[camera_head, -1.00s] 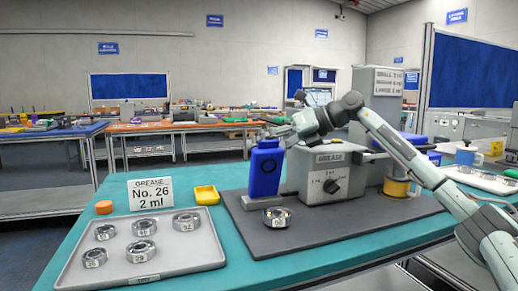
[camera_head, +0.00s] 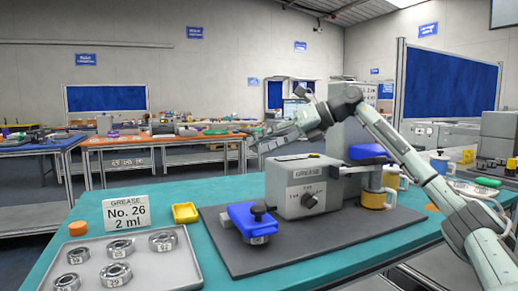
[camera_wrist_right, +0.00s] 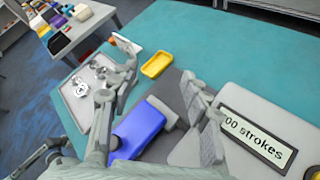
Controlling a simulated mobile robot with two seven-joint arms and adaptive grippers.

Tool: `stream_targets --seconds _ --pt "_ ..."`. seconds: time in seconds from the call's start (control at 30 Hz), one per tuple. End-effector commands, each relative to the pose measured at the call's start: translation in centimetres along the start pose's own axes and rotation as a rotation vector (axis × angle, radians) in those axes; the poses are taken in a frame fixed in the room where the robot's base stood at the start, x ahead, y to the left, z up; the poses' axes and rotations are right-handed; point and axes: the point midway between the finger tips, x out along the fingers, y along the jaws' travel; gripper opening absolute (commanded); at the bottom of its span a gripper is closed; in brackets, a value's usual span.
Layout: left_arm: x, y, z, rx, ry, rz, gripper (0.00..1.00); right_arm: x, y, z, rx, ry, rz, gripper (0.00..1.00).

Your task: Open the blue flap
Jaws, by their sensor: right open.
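The blue flap (camera_head: 253,218) lies about level over a metal bearing ring (camera_head: 257,239) at the left front of the grease machine (camera_head: 306,188). A black knob (camera_head: 258,208) shows at its top. In the right wrist view the flap (camera_wrist_right: 138,132) is below, between the fingers. My right gripper (camera_head: 258,140) is open and empty, above and behind the flap and apart from it. Its spread fingers also show in the right wrist view (camera_wrist_right: 160,78). My left gripper is not in view.
A grey tray of several bearing rings (camera_head: 186,268) lies at the left front. A yellow dish (camera_head: 185,213), a grease sign (camera_head: 125,212) and an orange disc (camera_head: 78,228) stand near it.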

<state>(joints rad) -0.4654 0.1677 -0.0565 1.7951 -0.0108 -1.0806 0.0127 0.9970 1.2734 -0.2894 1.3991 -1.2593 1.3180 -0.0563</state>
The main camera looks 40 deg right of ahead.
Motion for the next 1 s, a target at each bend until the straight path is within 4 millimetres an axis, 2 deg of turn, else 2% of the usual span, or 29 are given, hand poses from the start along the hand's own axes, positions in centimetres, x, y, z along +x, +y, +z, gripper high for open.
stream_targets --seconds 0.57,0.67,1.0 --pt "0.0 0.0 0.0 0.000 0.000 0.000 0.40 -0.6 0.0 0.1 0.000 0.000 0.000 0.47" --pt "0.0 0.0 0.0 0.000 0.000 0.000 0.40 -1.7 -0.1 0.1 0.000 0.000 -0.002 0.47" --pt "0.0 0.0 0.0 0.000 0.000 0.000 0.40 -8.7 -0.1 0.1 0.001 -0.001 -0.003 0.47"
